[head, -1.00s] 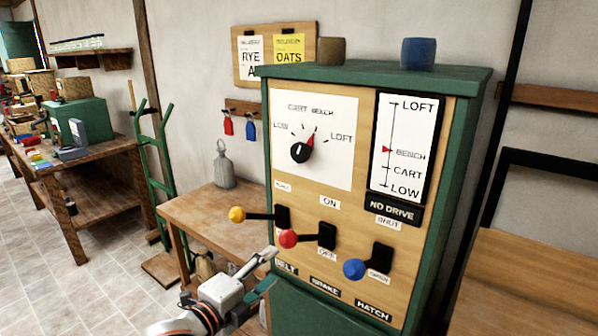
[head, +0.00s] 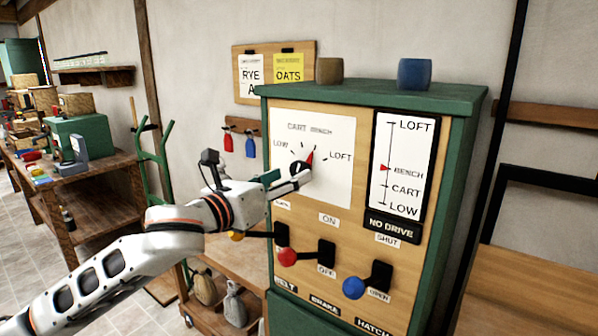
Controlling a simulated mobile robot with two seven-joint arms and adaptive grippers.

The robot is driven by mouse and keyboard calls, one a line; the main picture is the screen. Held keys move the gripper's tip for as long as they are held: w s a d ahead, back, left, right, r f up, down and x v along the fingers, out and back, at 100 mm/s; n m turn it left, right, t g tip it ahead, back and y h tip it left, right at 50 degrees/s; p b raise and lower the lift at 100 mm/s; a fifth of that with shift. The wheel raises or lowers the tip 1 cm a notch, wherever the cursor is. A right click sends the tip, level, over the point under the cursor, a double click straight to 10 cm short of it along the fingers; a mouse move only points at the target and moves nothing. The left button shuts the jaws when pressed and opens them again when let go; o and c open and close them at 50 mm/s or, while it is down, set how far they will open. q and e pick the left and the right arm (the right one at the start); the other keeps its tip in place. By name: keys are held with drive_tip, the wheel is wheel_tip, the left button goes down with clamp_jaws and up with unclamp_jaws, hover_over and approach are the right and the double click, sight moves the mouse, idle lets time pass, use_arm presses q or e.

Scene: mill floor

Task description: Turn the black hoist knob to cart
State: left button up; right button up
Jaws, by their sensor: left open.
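The black hoist knob (head: 298,165) is on the white dial plate (head: 338,185) of the green cabinet, partly hidden by my gripper. Its red pointer (head: 309,157) points up and to the right, toward BENCH. CART is marked to the left of BENCH, with LOW at far left and LOFT at right. My left gripper (head: 302,179) is open, with its fingertips at the knob's lower side; I cannot tell whether they touch it. On the height gauge (head: 403,172) the red marker stands at BENCH. My right gripper is not in view.
Below the dial are a yellow-knobbed lever (head: 236,236), partly behind my arm, a red-knobbed lever (head: 288,257) and a blue-knobbed lever (head: 354,288). A NO DRIVE sign (head: 391,227) is under the gauge. A wooden table stands left of the cabinet.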

sight(297, 172)
use_arm(q)
drive_tip(key=x, duration=0.5)
drive_tip(key=c, duration=1.1)
